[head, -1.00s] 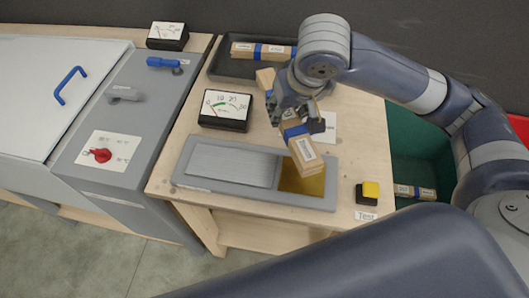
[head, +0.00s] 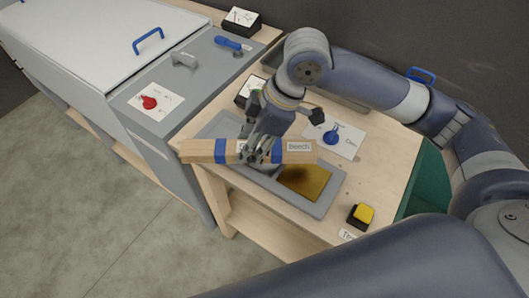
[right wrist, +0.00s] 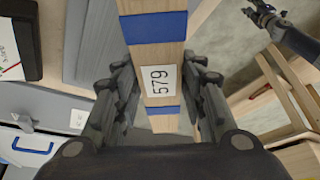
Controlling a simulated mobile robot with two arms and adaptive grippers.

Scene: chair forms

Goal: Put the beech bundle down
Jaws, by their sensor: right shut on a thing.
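The beech bundle (head: 204,151) is pale wood strips with blue bands and a "Beech" label. My right gripper (head: 262,150) is shut around its middle and holds it roughly crosswise in the head view. It appears above the grey panel's front part, its left end beyond the bench edge; the height gap is unclear. In the right wrist view the bundle (right wrist: 157,80), with a "579" label, runs between the fingers of the right gripper (right wrist: 163,105). My left gripper (right wrist: 265,14) seems to show small at the upper right there; its jaws are unclear.
The grey panel (head: 325,206) has a gold plate (head: 306,181). A yellow button (head: 363,213) stands to its right. A blue knob on a white card (head: 331,138) and a partly hidden meter (head: 247,88) are behind. A grey cabinet (head: 165,117) stands left; a green bin (head: 425,178) is right.

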